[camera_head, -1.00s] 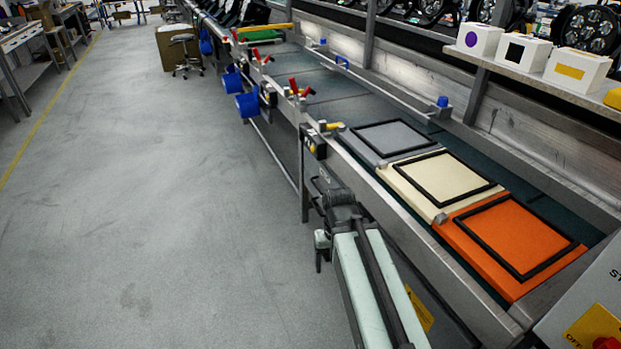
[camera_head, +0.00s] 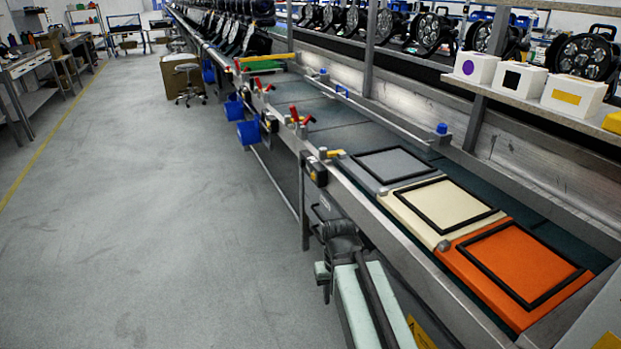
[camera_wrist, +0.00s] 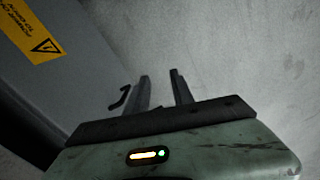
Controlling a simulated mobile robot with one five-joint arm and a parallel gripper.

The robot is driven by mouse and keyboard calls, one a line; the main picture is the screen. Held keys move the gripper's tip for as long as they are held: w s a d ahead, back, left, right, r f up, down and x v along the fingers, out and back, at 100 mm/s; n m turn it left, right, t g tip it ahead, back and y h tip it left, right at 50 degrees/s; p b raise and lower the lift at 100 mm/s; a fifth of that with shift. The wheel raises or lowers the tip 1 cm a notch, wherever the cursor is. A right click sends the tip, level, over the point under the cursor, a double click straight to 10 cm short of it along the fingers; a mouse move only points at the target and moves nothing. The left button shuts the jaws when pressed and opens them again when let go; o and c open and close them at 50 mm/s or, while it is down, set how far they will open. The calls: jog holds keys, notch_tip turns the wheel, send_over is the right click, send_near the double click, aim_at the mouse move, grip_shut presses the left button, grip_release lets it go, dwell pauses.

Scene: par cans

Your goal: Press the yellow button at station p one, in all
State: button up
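A small black control box with a yellowish front (camera_head: 317,171) is fixed to the front rail of the conveyor. A second black box (camera_head: 268,122) is mounted farther along the rail. Both are too small for me to read a station label or make out single buttons. My gripper (camera_wrist: 160,78) shows in the wrist view with its two dark fingers apart and nothing between them. Beyond the fingers is bare grey floor. In the head view my arm reaches along the conveyor's front side; I cannot make out the fingers there.
Grey, cream and orange (camera_head: 512,268) framed panels lie on the conveyor. Blue cups (camera_head: 248,132) hang from its front side. White boxes with a purple dot, black square and yellow rectangle (camera_head: 573,95) stand on a shelf. The floor (camera_head: 150,220) at left is clear.

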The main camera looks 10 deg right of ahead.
grip_shut()
jog(key=shift+a, duration=0.1)
dwell(1.2)
